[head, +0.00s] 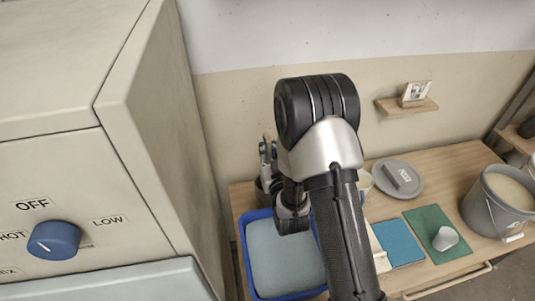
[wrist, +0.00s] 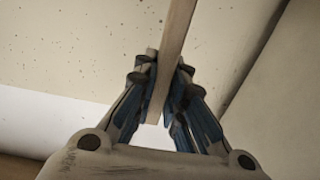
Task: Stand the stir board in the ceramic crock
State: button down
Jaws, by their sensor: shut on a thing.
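In the wrist view, my gripper (wrist: 161,80) is shut on the stir board (wrist: 176,38), a narrow, pale wooden strip. The board runs up between the fingers and out past the top of the picture. In the head view, my gripper (head: 267,152) seems to be left of my arm, near the wall; the board is not clear there. A pale, cup-like vessel (head: 365,184) shows partly behind my arm on the table and may be the ceramic crock; I cannot be sure. The board is seen in no vessel.
A blue tray (head: 246,246) stands at the table's left. To the right are a grey round lid (head: 417,191), a blue sheet (head: 398,241), a green mat (head: 422,224) with a pale cup (head: 445,238), and a grey bucket (head: 486,211). A large beige cabinet (head: 165,130) with a knob fills the left.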

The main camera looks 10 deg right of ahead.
jog(key=shift+f, duration=0.8)
jog(key=c, duration=1.7)
grip_release()
jog(key=shift+f, duration=0.1)
jog(key=shift+o, duration=0.2)
